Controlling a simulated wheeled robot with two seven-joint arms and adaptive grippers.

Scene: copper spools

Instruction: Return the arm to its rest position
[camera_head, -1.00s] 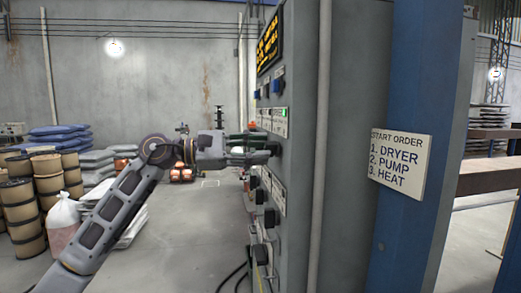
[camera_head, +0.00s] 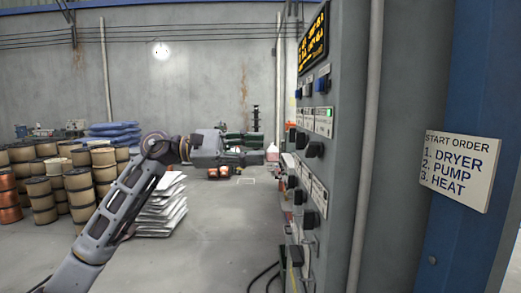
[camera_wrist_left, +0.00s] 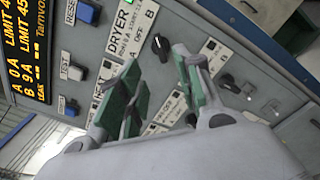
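My left arm (camera_head: 112,212) reaches in from the lower left, its forearm bent level toward the control cabinet (camera_head: 345,110). My left gripper (camera_head: 264,148) points right at the panel face. Its green-padded fingers are parted and empty, with a visible gap between the tips and the black knobs (camera_head: 314,149). In the left wrist view, the gripper (camera_wrist_left: 157,62) also shows open, with a black knob (camera_wrist_left: 160,46) on the DRYER plate (camera_wrist_left: 124,40) seen beyond the fingers. My right gripper is not in view.
A START ORDER sign (camera_head: 460,169) hangs on a blue post (camera_head: 420,80) at right. Spools (camera_head: 78,185) and stacked white sacks (camera_head: 160,210) stand at left. Black cables (camera_head: 265,275) lie at the cabinet's foot. The grey floor between is clear.

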